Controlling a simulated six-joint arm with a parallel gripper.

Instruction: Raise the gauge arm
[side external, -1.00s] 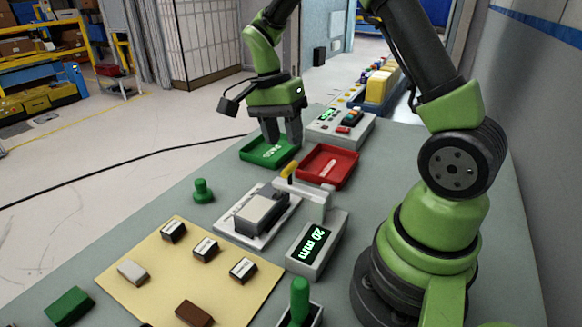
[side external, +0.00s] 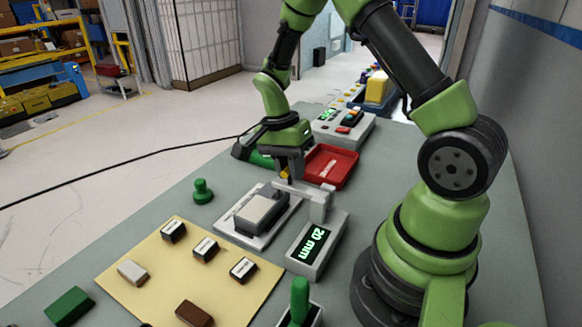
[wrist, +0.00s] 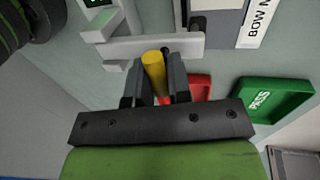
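The gauge arm is a pale grey bar (wrist: 155,46) with a yellow knob (wrist: 153,72), which also shows in the side view (side external: 284,172). Its post (side external: 318,207) stands by the gauge box (side external: 317,245), whose display reads "20 mm". My gripper (wrist: 155,80) is pointed down over the bar, with one finger on each side of the yellow knob. The fingers look spread; any contact with the knob is hard to see. In the side view my gripper (side external: 289,168) partly hides the knob.
A red tray (side external: 333,165) and a green tray (wrist: 275,100) lie close by. A button box (side external: 343,127) stands behind. A green knob (side external: 202,191), a tan mat with labelled blocks (side external: 140,262) and a green-handled lever (side external: 300,300) are nearer the camera.

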